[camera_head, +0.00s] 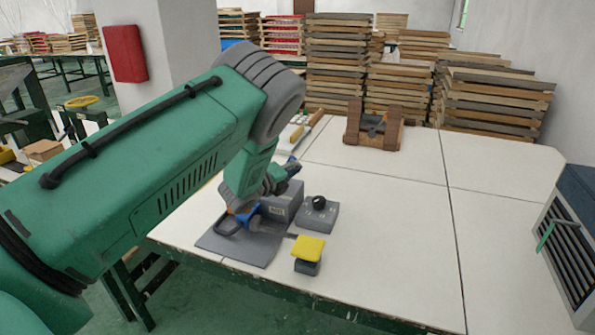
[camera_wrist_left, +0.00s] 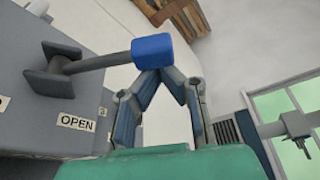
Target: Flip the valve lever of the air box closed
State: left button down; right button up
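The grey air box (camera_head: 283,205) stands on the table, partly hidden by my left arm. In the left wrist view its grey side (camera_wrist_left: 40,115) carries an OPEN label (camera_wrist_left: 76,122); another label is cut off at the left edge. The valve lever (camera_wrist_left: 100,62) is a dark rod from a grey pivot, ending in a blue cap (camera_wrist_left: 153,50) that points right in that view. My left gripper (camera_wrist_left: 164,73) has its fingertips drawn together just below the blue cap; whether they touch it is unclear. In the head view the gripper (camera_head: 245,212) is low beside the box.
A grey plate (camera_head: 240,248) lies before the box near the table's front edge. A yellow-topped block (camera_head: 308,250) and a small box with a black knob (camera_head: 318,214) stand to the right. A brown wooden holder (camera_head: 374,130) stands further back. The table's right side is mostly clear.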

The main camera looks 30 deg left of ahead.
pick_arm(q)
jog(key=shift+s+a+r+n, duration=0.1)
jog(key=shift+a+r+n, duration=0.05)
jog(key=shift+a+n, duration=0.45)
jog(key=a+n, duration=0.1)
jog(key=a+r+n+t+b, duration=0.1)
jog(key=a+n, duration=0.1)
jog(key=shift+s+r+t+h, duration=0.2)
jog(key=shift+s+t+h, duration=0.1)
jog(key=shift+s, duration=0.05)
jog(key=a+n+b, duration=0.1)
jog(key=a+n, duration=0.1)
jog(key=s+a+n+t+b, duration=0.1)
jog(key=n, duration=0.2)
jog(key=shift+a+t, duration=0.3)
jog(key=shift+a, duration=0.1)
jog(key=shift+s+a+f+b, duration=0.1)
jog(key=shift+a+f+b, duration=0.05)
jog(key=shift+a+b, duration=0.3)
jog(key=shift+a, duration=0.15)
